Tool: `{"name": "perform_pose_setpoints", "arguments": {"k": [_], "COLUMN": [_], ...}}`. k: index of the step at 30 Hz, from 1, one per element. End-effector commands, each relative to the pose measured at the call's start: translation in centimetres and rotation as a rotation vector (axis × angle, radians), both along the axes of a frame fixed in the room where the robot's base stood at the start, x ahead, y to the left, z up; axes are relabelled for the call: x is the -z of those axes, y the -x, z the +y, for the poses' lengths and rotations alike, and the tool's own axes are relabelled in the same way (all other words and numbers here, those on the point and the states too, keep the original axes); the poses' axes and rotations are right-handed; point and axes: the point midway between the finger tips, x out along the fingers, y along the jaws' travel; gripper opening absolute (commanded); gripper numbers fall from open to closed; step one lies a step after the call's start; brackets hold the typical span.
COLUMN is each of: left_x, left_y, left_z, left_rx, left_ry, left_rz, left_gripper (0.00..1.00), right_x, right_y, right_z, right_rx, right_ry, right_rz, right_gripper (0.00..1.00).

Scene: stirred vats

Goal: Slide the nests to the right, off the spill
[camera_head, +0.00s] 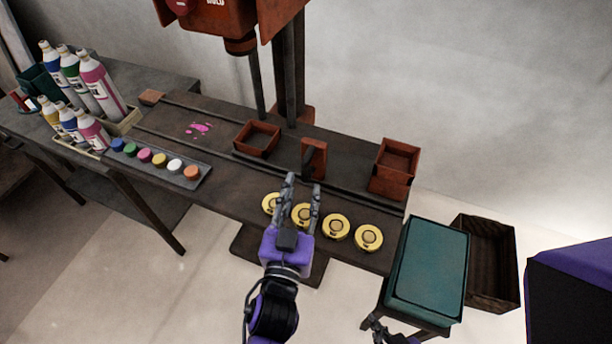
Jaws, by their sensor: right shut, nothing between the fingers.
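A pink spill (200,128) lies on the left part of the dark bench, between its rails. Which parts are the nests I cannot tell for sure. An open orange-red square tray (257,140) sits right of the spill, apart from it. An upright orange-red holder (314,158) and a taller orange-red box (395,166) stand further right. My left gripper (303,188) is open over the bench's front part, above the yellow discs (336,226), in front of the upright holder. My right gripper (378,328) is shut and empty at the bottom edge, beside the teal-topped stand, partly cut off.
An orange-red machine (222,18) with a shaft and post rises behind the square tray. Several bottles (100,85) and a row of coloured caps (160,160) are at the left. A teal box (428,272) and a dark crate (487,262) stand right of the bench.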

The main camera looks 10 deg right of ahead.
Motion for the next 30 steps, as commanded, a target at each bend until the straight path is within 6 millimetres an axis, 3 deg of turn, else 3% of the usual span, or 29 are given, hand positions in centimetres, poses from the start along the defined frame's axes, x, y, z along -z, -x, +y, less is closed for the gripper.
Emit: {"name": "perform_pose_setpoints", "arguments": {"k": [3,10,30], "left_x": [0.1,0.1,0.0], "left_y": [2.4,5.0,5.3], "left_z": [1.1,2.2,2.4], "left_rx": [0.0,0.001,0.001], "left_ry": [-0.002,-0.001,-0.005], "left_rz": [0.004,0.002,-0.003], "left_gripper": [0.33,0.33,0.33], "right_x": [0.0,-0.1,-0.1], "right_y": [-0.1,-0.1,-0.2], "right_z": [0.0,0.0,0.1], "right_rx": [0.001,0.001,0.001], "right_ry": [-0.001,-0.001,-0.001], "right_rz": [-0.002,-0.003,-0.004], "right_gripper": [0.0,0.0,0.0]}}
